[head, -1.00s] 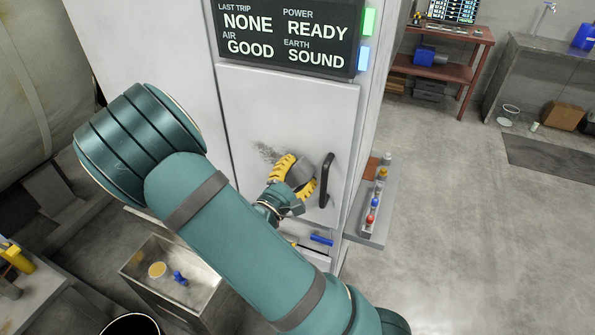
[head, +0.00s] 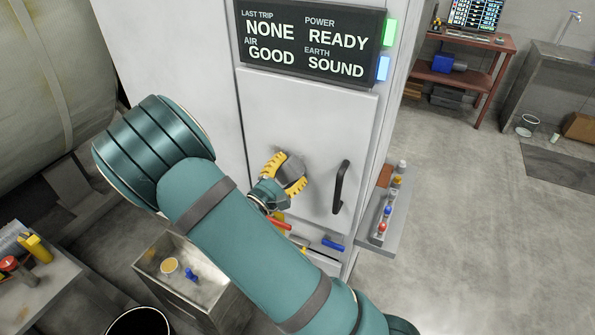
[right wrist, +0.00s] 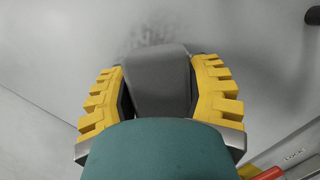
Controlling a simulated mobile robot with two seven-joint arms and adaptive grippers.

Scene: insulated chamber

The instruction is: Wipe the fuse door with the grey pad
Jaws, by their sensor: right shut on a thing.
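The fuse door (head: 320,122) is a pale grey panel below the status display, with a black handle (head: 341,187) on its right side. My right gripper (head: 284,176) is shut on the grey pad (head: 292,170) and holds it at the door, left of the handle. In the right wrist view the pad (right wrist: 160,85) sits between the yellow fingers. A dark smudge (right wrist: 145,38) shows on the door just beyond the pad; in the head view the pad and gripper mostly cover it. I cannot tell whether the pad touches the door. My left gripper is out of view.
The status display (head: 310,45) is above the door. A side shelf (head: 380,225) with small coloured items juts out right of the cabinet. An open metal box (head: 185,275) stands below left. Red and blue handles lie below the door.

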